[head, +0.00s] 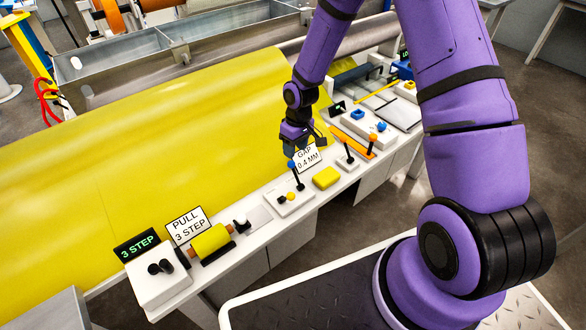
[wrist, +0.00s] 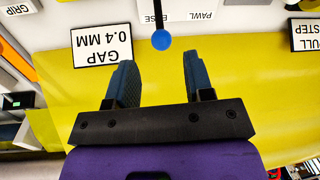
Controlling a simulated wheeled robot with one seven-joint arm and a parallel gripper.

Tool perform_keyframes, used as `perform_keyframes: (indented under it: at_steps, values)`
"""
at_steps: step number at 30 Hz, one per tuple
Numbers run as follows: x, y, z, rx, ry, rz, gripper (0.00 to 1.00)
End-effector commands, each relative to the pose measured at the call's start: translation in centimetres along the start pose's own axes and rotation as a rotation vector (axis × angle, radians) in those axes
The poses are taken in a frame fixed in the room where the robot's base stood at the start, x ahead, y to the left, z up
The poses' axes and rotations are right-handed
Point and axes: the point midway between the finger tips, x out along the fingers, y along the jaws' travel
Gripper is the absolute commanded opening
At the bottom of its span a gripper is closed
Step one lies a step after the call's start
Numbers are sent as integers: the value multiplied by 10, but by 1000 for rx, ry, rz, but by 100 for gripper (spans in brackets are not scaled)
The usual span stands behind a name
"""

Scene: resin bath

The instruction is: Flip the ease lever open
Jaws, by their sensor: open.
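The ease lever (head: 298,176) is a thin black stick with a blue knob, standing on a white base plate that also has a yellow knob. In the wrist view its blue knob (wrist: 161,40) lies just beyond my fingertips, roughly centred between them. Its black stick runs up past a white label reading EASE (wrist: 148,14), which it partly covers. My gripper (wrist: 159,62) is open and empty, and no contact with the knob shows. In the head view my gripper (head: 291,150) is just above the knob; its fingers are small and partly hidden.
A GAP 0.4 MM sign (head: 307,158) stands close beside the lever. The yellow sheet (head: 150,140) spreads behind. A PULL 3 STEP sign (head: 188,225) is left.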

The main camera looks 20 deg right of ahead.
Motion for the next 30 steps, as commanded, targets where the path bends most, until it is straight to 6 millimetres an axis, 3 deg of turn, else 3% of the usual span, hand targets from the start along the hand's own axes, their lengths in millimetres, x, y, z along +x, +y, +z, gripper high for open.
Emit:
perform_keyframes:
  at_steps: [9, 15, 28, 29, 30]
  values:
    - [57, -1, 1, -1, -4, -1, 48]
    - [80, -1, 1, -2, -3, -1, 48]
    - [89, 0, 0, 0, -1, 0, 48]
    - [89, 0, 0, 0, -1, 0, 45]
    - [89, 0, 0, 0, -1, 0, 36]
